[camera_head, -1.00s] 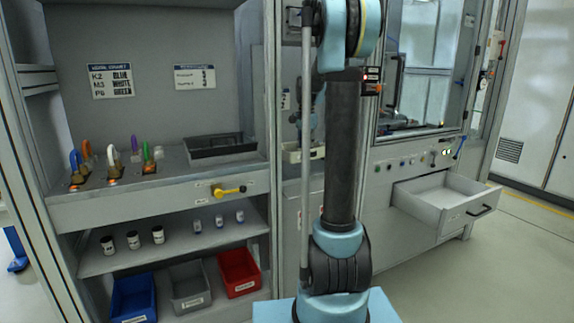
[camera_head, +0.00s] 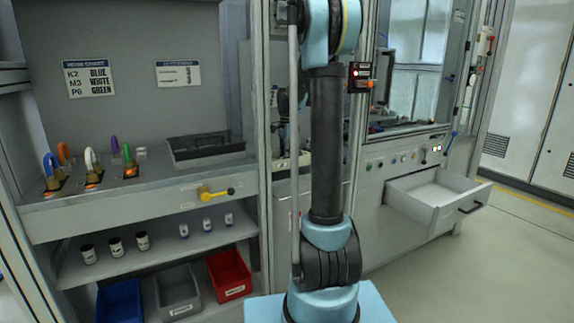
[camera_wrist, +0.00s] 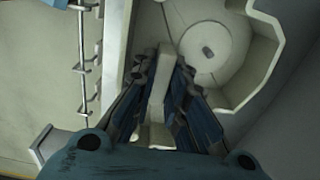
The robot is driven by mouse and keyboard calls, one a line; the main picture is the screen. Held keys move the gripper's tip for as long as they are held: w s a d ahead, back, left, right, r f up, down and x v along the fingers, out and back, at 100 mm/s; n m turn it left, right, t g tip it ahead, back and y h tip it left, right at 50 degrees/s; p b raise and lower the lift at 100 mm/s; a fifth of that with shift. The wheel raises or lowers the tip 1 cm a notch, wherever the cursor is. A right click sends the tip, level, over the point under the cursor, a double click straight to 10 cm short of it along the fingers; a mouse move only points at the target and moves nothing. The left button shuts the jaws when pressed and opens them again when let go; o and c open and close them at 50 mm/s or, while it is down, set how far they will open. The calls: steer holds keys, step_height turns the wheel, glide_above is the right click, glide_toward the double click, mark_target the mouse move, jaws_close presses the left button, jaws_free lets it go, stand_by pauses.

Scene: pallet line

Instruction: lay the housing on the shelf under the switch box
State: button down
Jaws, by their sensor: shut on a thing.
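In the wrist view my gripper (camera_wrist: 163,75) is shut on a narrow cream rib. This rib appears to belong to the housing (camera_wrist: 235,75), a cream part with a round recess and a stepped edge that fills the upper right. In the head view my arm stands upright in front of the cabinets, and my gripper and the housing cannot be made out. A small dark box with a red light (camera_head: 360,74), perhaps the switch box, is right of my arm. A pale ledge (camera_head: 285,162) shows partly behind my arm; I cannot tell if it is the shelf.
An open drawer (camera_head: 422,207) juts out at the right. A yellow handle (camera_head: 216,194) sticks out of the left cabinet. A black tray (camera_head: 207,158) and several padlocks stand on its counter. Bins, including a red one (camera_head: 229,276), are below. Floor at right is clear.

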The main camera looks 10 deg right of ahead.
step_height(320, 180, down, 2)
steer(key=shift+f, duration=0.1)
steer(key=c, duration=1.6)
jaws_free()
step_height(320, 180, up, 12)
steer(key=shift+r, duration=0.1)
